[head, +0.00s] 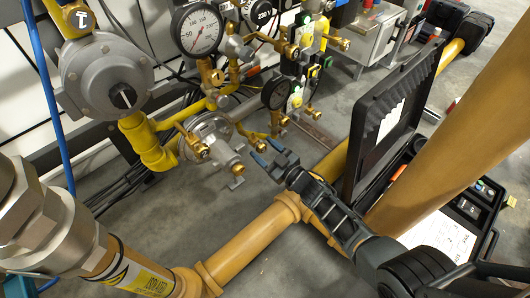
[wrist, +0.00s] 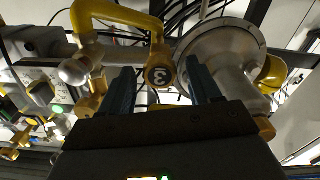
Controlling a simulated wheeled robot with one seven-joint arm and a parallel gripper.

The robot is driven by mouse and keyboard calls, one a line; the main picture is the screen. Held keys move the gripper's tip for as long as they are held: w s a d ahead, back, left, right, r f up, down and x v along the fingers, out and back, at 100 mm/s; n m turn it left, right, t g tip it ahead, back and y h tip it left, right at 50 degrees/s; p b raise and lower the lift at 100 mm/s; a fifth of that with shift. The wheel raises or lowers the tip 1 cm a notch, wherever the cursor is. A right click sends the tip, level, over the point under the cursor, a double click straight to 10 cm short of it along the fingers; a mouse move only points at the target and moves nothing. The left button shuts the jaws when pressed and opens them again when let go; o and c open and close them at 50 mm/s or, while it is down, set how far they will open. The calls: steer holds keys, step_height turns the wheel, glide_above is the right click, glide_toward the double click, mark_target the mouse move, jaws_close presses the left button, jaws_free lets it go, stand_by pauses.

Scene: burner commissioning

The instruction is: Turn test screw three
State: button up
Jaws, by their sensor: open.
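Test screw three is a round brass cap marked with a 3 (wrist: 160,76), which appears upside down in the wrist view. It shows in the gap between the two dark blue fingers of my gripper (wrist: 161,88). The fingers are apart, with nothing held between them. In the head view my gripper (head: 266,153) reaches up and left toward the brass fittings around a silver round regulator (head: 213,128). I cannot tell there which fitting bears the 3, nor whether a finger touches it.
A large pressure gauge (head: 199,30) and a grey regulator (head: 104,75) stand at upper left. A thick ochre pipe (head: 245,240) runs below my gripper. An open black case (head: 385,120) stands to the right. Bare floor shows between pipe and fittings.

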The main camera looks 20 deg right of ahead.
steer(key=c, duration=1)
steer(key=shift+c, duration=0.2)
